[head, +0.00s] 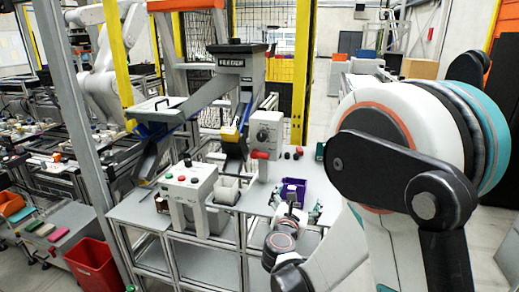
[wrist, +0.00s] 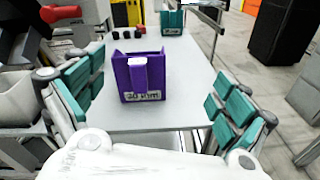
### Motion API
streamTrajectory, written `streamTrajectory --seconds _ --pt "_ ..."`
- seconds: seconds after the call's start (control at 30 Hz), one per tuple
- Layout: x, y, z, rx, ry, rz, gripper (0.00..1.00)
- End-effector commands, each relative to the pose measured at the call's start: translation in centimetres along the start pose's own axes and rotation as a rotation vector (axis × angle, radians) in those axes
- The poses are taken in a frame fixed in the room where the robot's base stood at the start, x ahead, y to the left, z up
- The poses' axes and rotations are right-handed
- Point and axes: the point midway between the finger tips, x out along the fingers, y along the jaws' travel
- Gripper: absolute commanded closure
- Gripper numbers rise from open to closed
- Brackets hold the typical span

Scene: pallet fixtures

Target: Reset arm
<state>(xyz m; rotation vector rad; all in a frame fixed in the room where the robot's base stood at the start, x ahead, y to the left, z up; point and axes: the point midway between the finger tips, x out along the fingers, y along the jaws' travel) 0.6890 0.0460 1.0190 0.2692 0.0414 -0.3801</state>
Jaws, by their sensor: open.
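My gripper (head: 296,206) is over the front right part of the grey table (head: 150,212), at the end of my bent arm. In the wrist view my gripper (wrist: 160,78) has its teal-padded fingers spread wide, with nothing held between them. A purple bin (wrist: 140,78) with a white label stands upright on the table beyond the fingers, framed between them and apart from both. The purple bin also shows in the head view (head: 293,185), partly hidden behind my gripper.
A control box with buttons (head: 188,187) and a grey dial box (head: 266,132) stand on the table. A teal bin (wrist: 171,20) is at the table's far end. A red crate (head: 92,264) is on the floor at left. Open floor lies right of the table.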

Motion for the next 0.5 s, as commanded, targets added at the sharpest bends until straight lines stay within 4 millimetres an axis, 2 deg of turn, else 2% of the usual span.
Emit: streamTrajectory --seconds 0.03,0.2,0.37,0.5 --pt "-0.3 -1.0 1.1 0.087 0.026 -0.027 0.06" --pt "-1.6 -4.2 3.7 0.411 0.109 -0.127 0.06" --pt "-3.7 -7.0 5.4 0.71 0.173 -0.232 0.06" --pt "-6.2 -9.3 6.5 0.969 0.217 -0.334 0.06"
